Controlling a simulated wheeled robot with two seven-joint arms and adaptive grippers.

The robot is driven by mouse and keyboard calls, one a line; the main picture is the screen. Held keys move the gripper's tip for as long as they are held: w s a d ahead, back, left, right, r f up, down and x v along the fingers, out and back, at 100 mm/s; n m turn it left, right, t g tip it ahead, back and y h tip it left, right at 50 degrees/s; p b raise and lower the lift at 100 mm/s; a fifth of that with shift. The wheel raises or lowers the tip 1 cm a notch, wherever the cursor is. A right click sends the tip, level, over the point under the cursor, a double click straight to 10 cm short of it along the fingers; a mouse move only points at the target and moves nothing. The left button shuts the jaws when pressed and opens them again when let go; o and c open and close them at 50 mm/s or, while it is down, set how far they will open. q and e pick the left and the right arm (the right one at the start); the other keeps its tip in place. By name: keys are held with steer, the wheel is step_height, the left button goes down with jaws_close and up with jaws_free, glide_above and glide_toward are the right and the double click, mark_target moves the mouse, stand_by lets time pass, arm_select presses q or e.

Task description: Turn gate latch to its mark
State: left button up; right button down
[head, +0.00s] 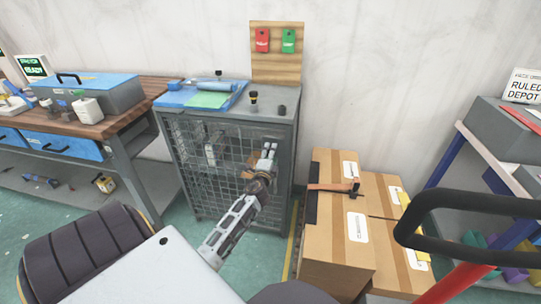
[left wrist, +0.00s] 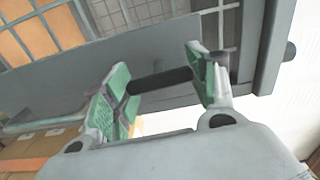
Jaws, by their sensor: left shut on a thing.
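The mesh gate (head: 222,165) is the front of the grey cabinet in the head view. My left gripper (head: 268,154) is at the gate's right edge. In the left wrist view its green-padded fingers (left wrist: 166,88) are on both sides of the gate latch, a dark bar (left wrist: 158,80) lying across between them. The gripper is shut on this bar. In the head view the latch is hidden by my gripper, and I cannot make out its mark in either view. My right gripper is not in view.
The cabinet top (head: 228,112) carries a blue mat, a green sheet and small dark knobs. Cardboard boxes (head: 340,225) with an orange-handled hammer (head: 335,188) on top stand close to the right of the gate. A wooden workbench (head: 110,122) stands left.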

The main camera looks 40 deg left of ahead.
arm_select(q)
steer(key=o, duration=1)
steer(key=shift+o, duration=0.2)
steer(key=shift+s+d, duration=0.1)
steer(key=v, duration=1.1)
steer(key=shift+s, duration=0.35)
steer(key=shift+d, duration=0.1)
